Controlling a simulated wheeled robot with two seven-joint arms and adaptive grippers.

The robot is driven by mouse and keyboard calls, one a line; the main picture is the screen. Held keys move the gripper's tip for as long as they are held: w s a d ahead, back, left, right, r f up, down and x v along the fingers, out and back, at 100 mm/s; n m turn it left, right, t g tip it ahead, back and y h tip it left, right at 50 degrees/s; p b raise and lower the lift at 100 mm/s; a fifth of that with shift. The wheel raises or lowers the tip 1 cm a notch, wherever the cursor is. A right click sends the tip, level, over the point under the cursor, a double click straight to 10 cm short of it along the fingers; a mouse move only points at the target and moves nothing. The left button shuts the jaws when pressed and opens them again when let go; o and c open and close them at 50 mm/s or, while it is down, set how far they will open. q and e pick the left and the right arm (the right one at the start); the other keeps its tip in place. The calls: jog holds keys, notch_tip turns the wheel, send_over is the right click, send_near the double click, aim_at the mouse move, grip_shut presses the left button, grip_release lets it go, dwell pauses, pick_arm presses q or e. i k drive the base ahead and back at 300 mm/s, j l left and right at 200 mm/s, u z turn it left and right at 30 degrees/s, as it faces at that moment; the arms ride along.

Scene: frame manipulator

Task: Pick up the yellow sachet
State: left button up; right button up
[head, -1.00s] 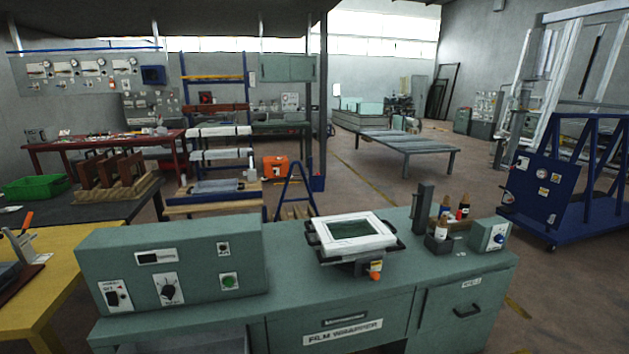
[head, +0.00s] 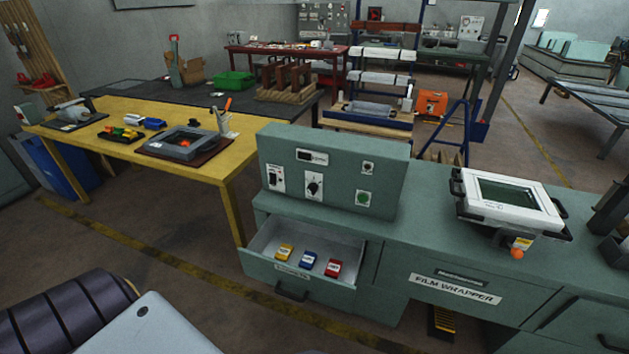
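The yellow sachet (head: 285,252) lies in an open drawer (head: 262,268) at the left end of the green film wrapper bench. It is the leftmost of three sachets. A blue sachet (head: 308,260) lies to its right, and a red sachet (head: 333,267) lies right of that. All three lie apart on the drawer floor. No gripper of mine shows in the head view. Dark and pale parts at the lower left look like my arm.
A green control box (head: 333,180) stands on the bench above the drawer. A white-framed film wrapper unit (head: 508,200) sits right of it. A yellow table (head: 190,145) with trays stands behind to the left. Floor in front of the drawer is clear.

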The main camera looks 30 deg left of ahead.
aim_at(285, 250)
jog(key=u, duration=1.3)
